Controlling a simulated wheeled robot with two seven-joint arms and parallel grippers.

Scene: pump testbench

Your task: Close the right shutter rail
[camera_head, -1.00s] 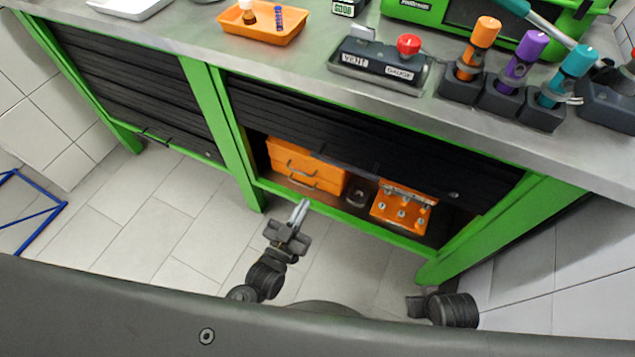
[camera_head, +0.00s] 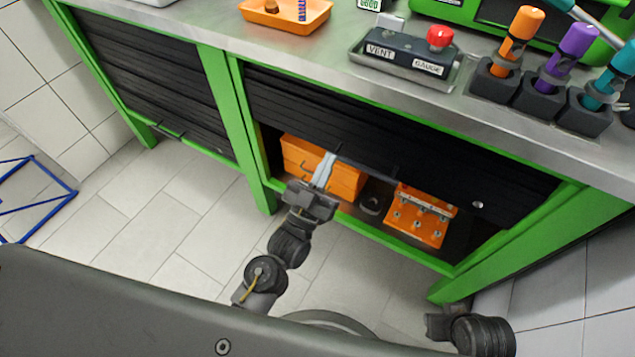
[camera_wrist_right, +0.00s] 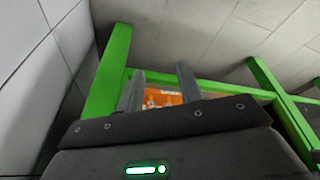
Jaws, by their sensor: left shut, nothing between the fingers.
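The right shutter (camera_head: 400,135) is a black slatted panel in the right bay of the green-framed bench. It is partly lowered, with an open gap below its bottom edge. My left gripper (camera_head: 326,166) is shut and empty, its fingertips just by the bottom edge of the shutter, in front of the orange drawer box. I cannot tell whether they touch the shutter. My right gripper (camera_wrist_right: 158,88) is open and empty in the right wrist view, pointing toward the bay opening. In the head view only part of my right arm shows, at the lower right.
Inside the bay are an orange drawer box (camera_head: 325,175) and an orange block with knobs (camera_head: 422,215). The left shutter (camera_head: 150,85) is down. The bench top (camera_head: 340,80) holds a vent/gauge box (camera_head: 410,55), an orange tray (camera_head: 285,15) and coloured-handled tools. A blue frame (camera_head: 50,190) stands at left.

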